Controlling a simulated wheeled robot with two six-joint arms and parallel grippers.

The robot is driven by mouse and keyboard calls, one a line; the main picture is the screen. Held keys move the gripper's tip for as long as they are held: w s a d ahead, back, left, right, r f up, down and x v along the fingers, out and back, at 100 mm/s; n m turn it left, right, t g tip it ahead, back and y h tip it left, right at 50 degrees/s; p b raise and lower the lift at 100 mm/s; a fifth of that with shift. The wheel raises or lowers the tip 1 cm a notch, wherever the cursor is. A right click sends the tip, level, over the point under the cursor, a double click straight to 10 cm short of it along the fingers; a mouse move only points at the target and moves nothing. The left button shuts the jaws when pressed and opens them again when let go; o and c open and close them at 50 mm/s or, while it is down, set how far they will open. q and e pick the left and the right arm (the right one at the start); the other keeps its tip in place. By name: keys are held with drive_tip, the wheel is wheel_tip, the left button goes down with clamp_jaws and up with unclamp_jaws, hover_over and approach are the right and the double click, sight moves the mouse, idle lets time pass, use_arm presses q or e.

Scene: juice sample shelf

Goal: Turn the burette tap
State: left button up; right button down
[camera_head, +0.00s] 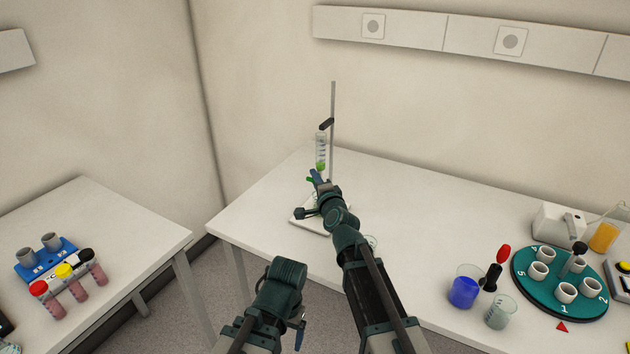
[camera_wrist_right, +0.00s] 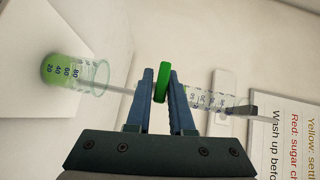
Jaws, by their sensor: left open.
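The burette (camera_head: 321,150) hangs upright on a stand rod (camera_head: 333,105), with green liquid low in it. Its green tap handle (camera_wrist_right: 161,84) sits between my right gripper's blue fingers (camera_wrist_right: 161,76), which look closed against both sides of it. In the head view, my right gripper (camera_head: 318,179) is at the foot of the burette and partly hides the tap. A beaker with green liquid (camera_wrist_right: 62,71) shows at the left of the right wrist view. My left gripper (camera_head: 300,335) is open, low in the head view, away from the burette and mostly hidden by its own arm.
On the right of the main table (camera_head: 420,205) stand a beaker of blue liquid (camera_head: 464,290), an empty-looking beaker (camera_head: 499,313) and a teal turntable (camera_head: 560,268) with white cups. A side table (camera_head: 110,215) at left holds a tube rack.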

use_arm(q)
drive_tip(key=shift+f, duration=0.1)
use_arm(e)
drive_tip(key=shift+s+f, duration=0.2)
drive_tip(key=shift+f, duration=0.05)
drive_tip(key=c, duration=0.8)
unclamp_jaws()
drive_tip(key=shift+w, duration=0.1)
drive_tip(key=shift+o, duration=0.6)
